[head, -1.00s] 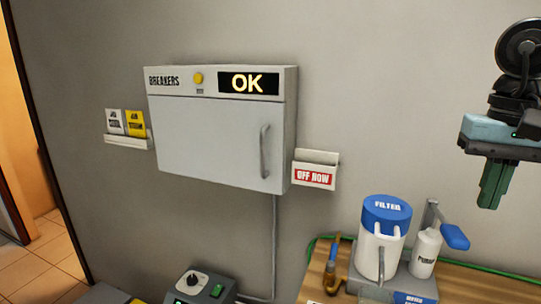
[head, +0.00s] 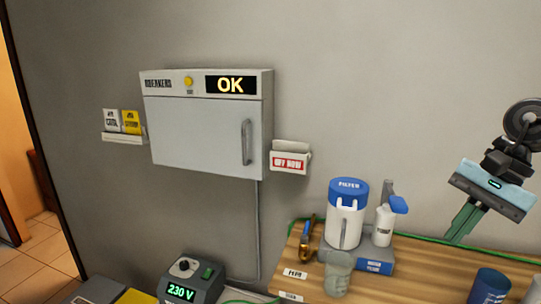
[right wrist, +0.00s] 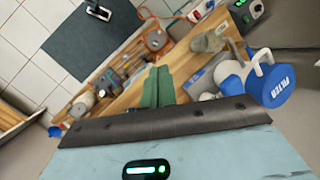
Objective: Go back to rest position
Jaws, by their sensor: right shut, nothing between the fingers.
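My right gripper (head: 462,222) shows at the right side of the head view, above the wooden bench and apart from everything. Its green fingers are together and hold nothing. The same fingers (right wrist: 158,88) show shut in the right wrist view, with the bench top below them. My left gripper is in neither view.
The closed breaker box (head: 206,125) on the wall reads OK. A filter jug (head: 346,215) and a pump bottle (head: 385,225) stand on the bench (head: 420,262). A 230 V unit (head: 194,279) sits lower left.

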